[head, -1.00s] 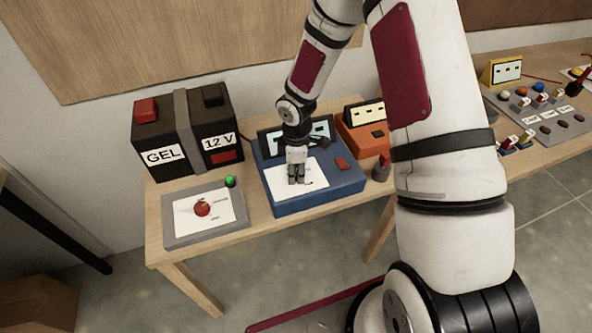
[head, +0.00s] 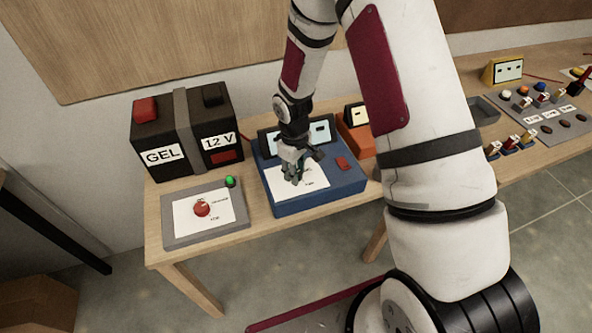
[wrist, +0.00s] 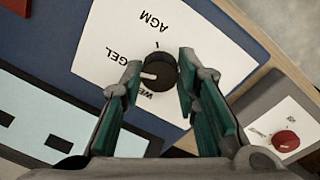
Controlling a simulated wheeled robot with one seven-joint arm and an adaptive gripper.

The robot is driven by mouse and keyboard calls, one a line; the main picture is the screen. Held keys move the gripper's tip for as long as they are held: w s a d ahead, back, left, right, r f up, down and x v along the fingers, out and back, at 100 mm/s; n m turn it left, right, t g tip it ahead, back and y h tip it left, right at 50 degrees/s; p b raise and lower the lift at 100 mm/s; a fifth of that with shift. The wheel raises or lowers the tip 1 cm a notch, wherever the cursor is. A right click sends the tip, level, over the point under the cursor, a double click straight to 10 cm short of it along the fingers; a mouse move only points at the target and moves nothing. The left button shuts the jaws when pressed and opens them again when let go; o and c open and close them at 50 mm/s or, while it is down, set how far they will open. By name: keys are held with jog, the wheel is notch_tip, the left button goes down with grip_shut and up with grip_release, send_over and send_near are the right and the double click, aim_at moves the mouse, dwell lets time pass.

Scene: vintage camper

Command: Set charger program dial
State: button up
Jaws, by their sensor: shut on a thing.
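The blue charger (head: 325,192) sits on the wooden table with a white label plate on its top. Its black round dial (wrist: 157,72) shows in the wrist view, with a white pointer mark towards the left, near the GEL lettering. AGM is printed above it, and the partly hidden wording below seems to read WET. My gripper (head: 295,178) points down over the plate and hides the dial in the head view. In the wrist view my gripper (wrist: 160,70) has its fingers on either side of the dial, shut on it.
A black battery (head: 185,130) marked GEL and 12 V stands behind left. A grey panel (head: 178,240) with a red dial and green lamp lies left of the charger. An orange box (head: 355,138) stands close on the right. A red button (head: 344,163) is on the charger.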

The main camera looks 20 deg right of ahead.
dwell(0.5)
jog(key=o, duration=1.2)
jog(key=shift+c, duration=0.2)
notch_tip(320, 180, up, 12)
jog(key=shift+s+a, duration=0.2)
jog(key=shift+a, duration=0.1)
jog(key=shift+r, duration=0.1)
notch_tip(320, 180, up, 9)
jog(key=m+t, duration=0.1)
send_over(300, 186)
jog(key=s+r+m+t, duration=0.2)
jog(key=s+r+m, duration=0.1)
jog(key=s+r, duration=0.9)
jog(key=s+r+m+t, duration=0.2)
jog(key=s+r, duration=0.3)
jog(key=s, duration=0.3)
jog(key=shift+s+y, duration=0.3)
jog(key=shift+s, duration=0.05)
